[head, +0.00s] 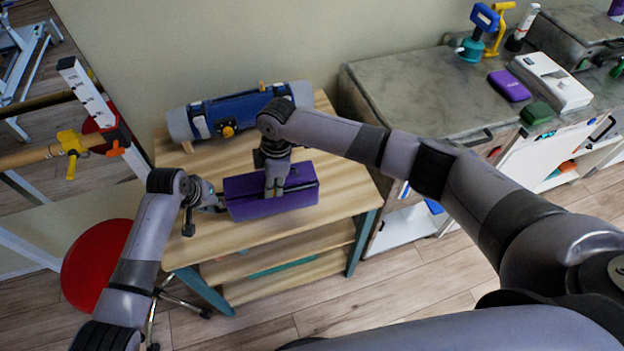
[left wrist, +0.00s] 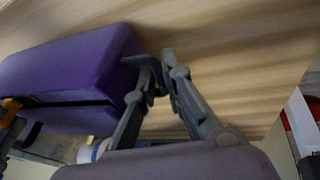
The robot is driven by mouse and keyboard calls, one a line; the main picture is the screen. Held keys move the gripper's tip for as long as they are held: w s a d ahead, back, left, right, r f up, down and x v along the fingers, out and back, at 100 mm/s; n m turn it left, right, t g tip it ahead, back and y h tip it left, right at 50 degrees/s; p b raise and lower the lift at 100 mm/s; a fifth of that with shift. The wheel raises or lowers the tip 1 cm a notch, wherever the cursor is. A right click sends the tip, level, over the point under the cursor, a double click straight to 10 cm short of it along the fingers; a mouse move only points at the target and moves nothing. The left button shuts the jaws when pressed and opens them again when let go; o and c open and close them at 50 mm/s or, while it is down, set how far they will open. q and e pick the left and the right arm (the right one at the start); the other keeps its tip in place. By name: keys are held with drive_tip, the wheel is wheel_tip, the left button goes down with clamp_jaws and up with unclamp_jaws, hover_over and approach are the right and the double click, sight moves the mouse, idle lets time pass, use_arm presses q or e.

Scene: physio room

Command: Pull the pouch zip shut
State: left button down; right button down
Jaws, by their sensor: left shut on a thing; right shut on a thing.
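The purple pouch (head: 247,206) lies on the wooden table, with a dark strip along its upper side. My left gripper (head: 219,203) is shut at the pouch's left end. In the left wrist view its fingertips (left wrist: 160,68) close at a corner of the pouch (left wrist: 72,68). My right gripper (head: 274,187) points down onto the middle of the pouch's top, shut at the zip line. The zip pull is hidden by its fingers. A small orange part (left wrist: 11,104) shows at the left edge of the wrist view; I cannot tell what it belongs to.
A blue and grey roll (head: 250,106) lies on the table (head: 205,248) behind the pouch. A grey-topped counter (head: 408,85) with a purple block (head: 509,85) stands to the right. Bare tabletop lies in front of the pouch.

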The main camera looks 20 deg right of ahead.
use_arm(q)
drive_tip(key=shift+d, duration=0.1)
use_arm(e)
drive_tip(key=shift+w+a, duration=0.1)
drive_tip(key=shift+a, duration=1.15)
drive_tip(key=c, duration=1.6)
unclamp_jaws()
drive_tip(key=shift+o, duration=0.2)
wheel_tip(320, 180, up, 8)
use_arm(q)
drive_tip(key=c, duration=1.7)
unclamp_jaws()
